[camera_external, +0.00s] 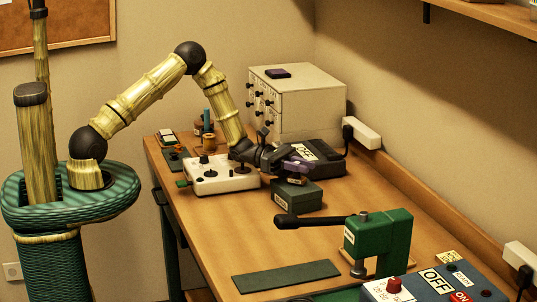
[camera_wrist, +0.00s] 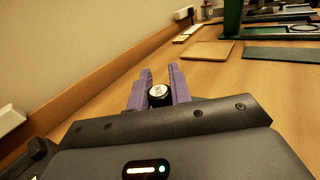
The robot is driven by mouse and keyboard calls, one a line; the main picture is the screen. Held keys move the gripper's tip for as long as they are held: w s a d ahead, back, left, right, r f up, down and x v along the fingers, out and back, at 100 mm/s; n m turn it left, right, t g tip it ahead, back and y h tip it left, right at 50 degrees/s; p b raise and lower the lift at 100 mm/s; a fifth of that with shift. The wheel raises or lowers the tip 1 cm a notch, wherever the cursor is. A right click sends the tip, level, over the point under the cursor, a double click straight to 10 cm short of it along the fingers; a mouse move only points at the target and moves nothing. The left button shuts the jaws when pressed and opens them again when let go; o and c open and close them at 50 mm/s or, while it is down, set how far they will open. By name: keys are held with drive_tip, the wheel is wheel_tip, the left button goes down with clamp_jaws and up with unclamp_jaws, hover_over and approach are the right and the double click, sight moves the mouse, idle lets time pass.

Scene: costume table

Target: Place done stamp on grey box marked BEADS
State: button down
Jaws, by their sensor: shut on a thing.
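My gripper (camera_external: 298,166) has purple fingers and is shut on the done stamp. In the wrist view the stamp (camera_wrist: 158,91) is a small dark round piece with a pale marked top between the fingers (camera_wrist: 159,88); its marking is too small to read. Whether the stamp touches the box I cannot tell.
A black device (camera_external: 330,163) with a white label stands close behind the box. A white joystick unit (camera_external: 215,181) is to the left, a pale drawer cabinet (camera_external: 315,105) behind. A green press (camera_external: 385,238) stands in front, near a dark mat (camera_external: 286,276).

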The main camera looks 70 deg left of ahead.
drive_tip(key=shift+f, duration=0.2)
drive_tip(key=c, duration=1.3)
unclamp_jaws()
drive_tip(key=shift+r, duration=0.15)
drive_tip(key=b+v, duration=0.1)
drive_tip(key=v, duration=0.6)
drive_tip(key=shift+s+a+b, duration=0.2)
drive_tip(key=shift+b, duration=0.15)
